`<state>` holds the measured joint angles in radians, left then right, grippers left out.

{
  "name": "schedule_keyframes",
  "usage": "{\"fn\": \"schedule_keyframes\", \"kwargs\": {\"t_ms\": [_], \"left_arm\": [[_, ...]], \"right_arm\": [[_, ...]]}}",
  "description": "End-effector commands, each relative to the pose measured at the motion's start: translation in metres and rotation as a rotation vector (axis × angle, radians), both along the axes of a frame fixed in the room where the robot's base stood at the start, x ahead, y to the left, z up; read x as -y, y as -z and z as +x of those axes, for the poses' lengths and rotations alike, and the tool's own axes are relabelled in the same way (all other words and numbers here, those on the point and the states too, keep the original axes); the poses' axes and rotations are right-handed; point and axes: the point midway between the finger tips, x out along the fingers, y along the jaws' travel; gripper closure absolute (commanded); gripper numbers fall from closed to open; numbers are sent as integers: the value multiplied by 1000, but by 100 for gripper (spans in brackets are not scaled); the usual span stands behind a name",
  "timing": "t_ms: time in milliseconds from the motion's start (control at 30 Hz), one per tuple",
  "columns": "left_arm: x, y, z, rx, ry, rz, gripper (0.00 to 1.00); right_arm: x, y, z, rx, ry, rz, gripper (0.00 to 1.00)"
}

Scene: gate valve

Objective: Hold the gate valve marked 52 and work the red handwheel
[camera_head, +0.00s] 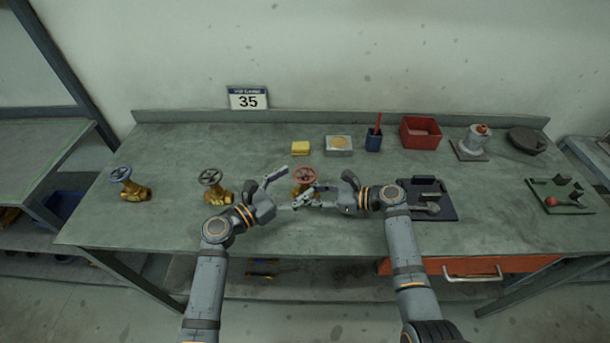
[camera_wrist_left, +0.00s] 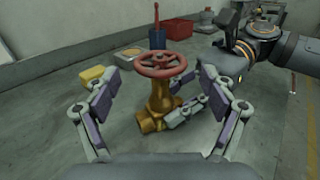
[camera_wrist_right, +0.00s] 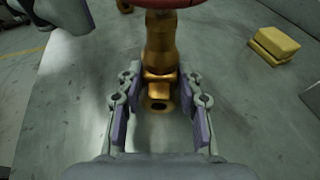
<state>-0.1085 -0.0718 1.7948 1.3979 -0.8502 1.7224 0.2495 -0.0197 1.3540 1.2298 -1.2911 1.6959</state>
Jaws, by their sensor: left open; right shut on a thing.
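The brass gate valve (camera_wrist_left: 158,98) with the red handwheel (camera_head: 306,174) stands upright near the middle of the bench. The wheel also shows in the left wrist view (camera_wrist_left: 160,64). No number is readable on the valve. My right gripper (camera_wrist_right: 160,108) is shut on the valve's lower brass body (camera_wrist_right: 160,75) from the right side. My left gripper (camera_head: 282,190) is open and empty, to the left of the valve. In the left wrist view its fingers (camera_wrist_left: 145,103) stand apart on both sides of the valve, apart from the wheel.
A black-wheeled valve (camera_head: 214,187) and a blue-wheeled valve (camera_head: 129,184) stand to the left. Behind are a yellow sponge (camera_head: 300,148), a tin (camera_head: 339,145), a blue cup (camera_head: 374,141) and a red bin (camera_head: 421,131). A dark tray (camera_head: 433,208) lies right.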

Motion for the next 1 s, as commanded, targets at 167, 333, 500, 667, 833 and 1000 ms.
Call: {"fn": "schedule_keyframes", "kwargs": {"t_ms": [167,333,500,667,833,1000], "left_arm": [[21,-1,19,0,0,-3,17],[28,0,25,0,1,0,17],[28,0,25,0,1,0,17],[28,0,25,-1,1,1,32],[28,0,25,-1,1,1,55],[28,0,25,0,3,1,72]], "right_arm": [[0,0,0,1,1,-1,82],[0,0,0,1,1,-1,82],[0,0,0,1,1,-1,82],[0,0,0,1,1,-1,82],[0,0,0,1,0,-1,82],[0,0,0,1,0,-1,82]]}}
